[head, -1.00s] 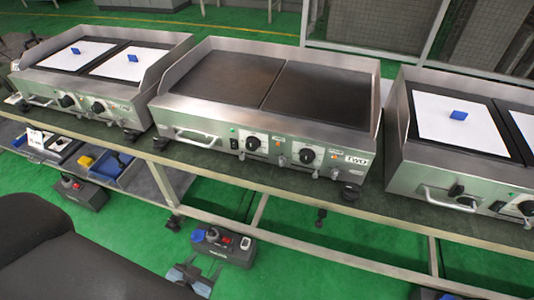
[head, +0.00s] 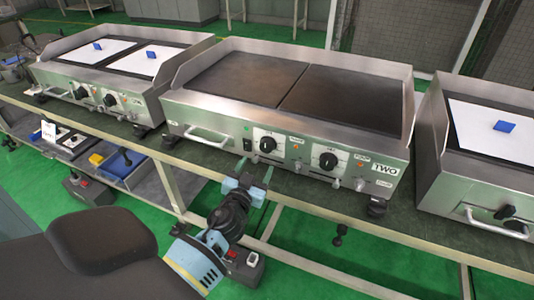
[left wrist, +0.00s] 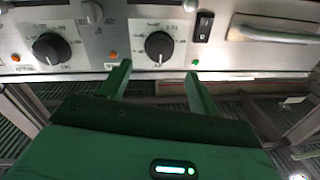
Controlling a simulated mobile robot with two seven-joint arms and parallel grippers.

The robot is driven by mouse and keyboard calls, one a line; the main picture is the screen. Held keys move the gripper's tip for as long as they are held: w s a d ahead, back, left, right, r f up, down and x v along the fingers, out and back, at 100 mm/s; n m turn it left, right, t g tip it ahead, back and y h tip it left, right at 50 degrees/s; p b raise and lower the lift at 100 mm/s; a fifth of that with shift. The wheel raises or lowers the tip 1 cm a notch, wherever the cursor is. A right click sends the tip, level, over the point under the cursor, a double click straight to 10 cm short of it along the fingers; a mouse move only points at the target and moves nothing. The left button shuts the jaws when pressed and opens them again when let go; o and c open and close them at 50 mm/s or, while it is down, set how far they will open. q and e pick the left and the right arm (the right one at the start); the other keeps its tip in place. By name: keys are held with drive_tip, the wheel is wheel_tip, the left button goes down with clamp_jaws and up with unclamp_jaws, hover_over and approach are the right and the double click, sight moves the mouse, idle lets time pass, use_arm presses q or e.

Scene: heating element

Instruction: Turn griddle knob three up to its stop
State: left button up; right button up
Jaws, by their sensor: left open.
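The middle griddle (head: 355,95), labelled TWO, has two black front knobs, a left knob (head: 266,144) and a right knob (head: 328,160). I read no knob number. My left gripper (head: 247,176) is open and empty, in front of and below the left knob in the head view. In the left wrist view, which shows the panel upside down, the left knob (left wrist: 159,46) lies just beyond and between the open fingertips (left wrist: 160,70), with no visible contact. The right knob (left wrist: 49,48) is to the left there. My right gripper is in neither view.
A rocker switch (left wrist: 203,27) and a bar handle (left wrist: 285,28) sit beside the left knob. Another griddle (head: 120,75) stands to the left and one (head: 480,150) to the right, both on the same bench (head: 440,240).

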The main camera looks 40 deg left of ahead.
sight(266, 149)
use_arm(q)
drive_tip(key=x, duration=0.7)
drive_tip(key=shift+w, duration=0.25)
drive_tip(key=c, duration=1)
drive_tip(key=shift+o, duration=0.2)
drive_tip(key=shift+f, duration=0.1)
